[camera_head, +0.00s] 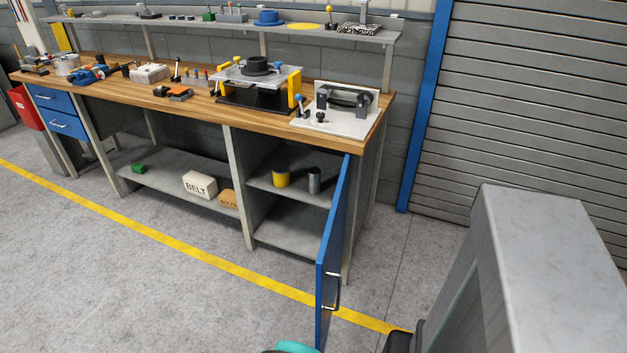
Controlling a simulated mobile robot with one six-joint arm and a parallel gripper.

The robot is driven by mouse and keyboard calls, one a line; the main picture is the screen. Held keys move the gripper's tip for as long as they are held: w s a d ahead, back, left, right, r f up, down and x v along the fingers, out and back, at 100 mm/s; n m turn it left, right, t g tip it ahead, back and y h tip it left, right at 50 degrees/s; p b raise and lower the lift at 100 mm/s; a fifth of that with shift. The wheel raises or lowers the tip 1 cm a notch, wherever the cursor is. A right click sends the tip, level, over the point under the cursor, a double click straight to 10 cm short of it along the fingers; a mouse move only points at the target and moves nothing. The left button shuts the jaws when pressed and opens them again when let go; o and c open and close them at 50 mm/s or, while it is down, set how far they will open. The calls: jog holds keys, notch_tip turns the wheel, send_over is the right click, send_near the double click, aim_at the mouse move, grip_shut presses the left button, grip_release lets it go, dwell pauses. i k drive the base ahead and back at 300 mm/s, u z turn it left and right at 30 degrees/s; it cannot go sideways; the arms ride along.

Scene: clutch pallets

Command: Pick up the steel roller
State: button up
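A grey metallic cylinder (314,180), which looks like the steel roller, stands upright on the upper shelf inside the open cabinet under the right end of the workbench. A yellow cylinder (281,176) stands to its left with a small gap. The cabinet's blue door (334,255) is swung open toward me, to the right of the grey cylinder. The grey cylinder is fully visible. My gripper cannot be seen; only teal and dark parts that seem to be my arm show at the bottom edge.
The wooden bench top (190,105) carries a yellow-and-black fixture (257,85) and a white plate with a dark roller-like assembly (345,100). A BELT box (200,185) and a small brown box (229,199) are on the lower left shelf. The floor in front is clear.

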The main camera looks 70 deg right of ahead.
aim_at(315, 172)
jog(key=z, duration=0.35)
jog(key=i, duration=0.7)
jog(key=z, duration=0.75)
jog(key=i, duration=0.6)
jog(key=z, duration=0.3)
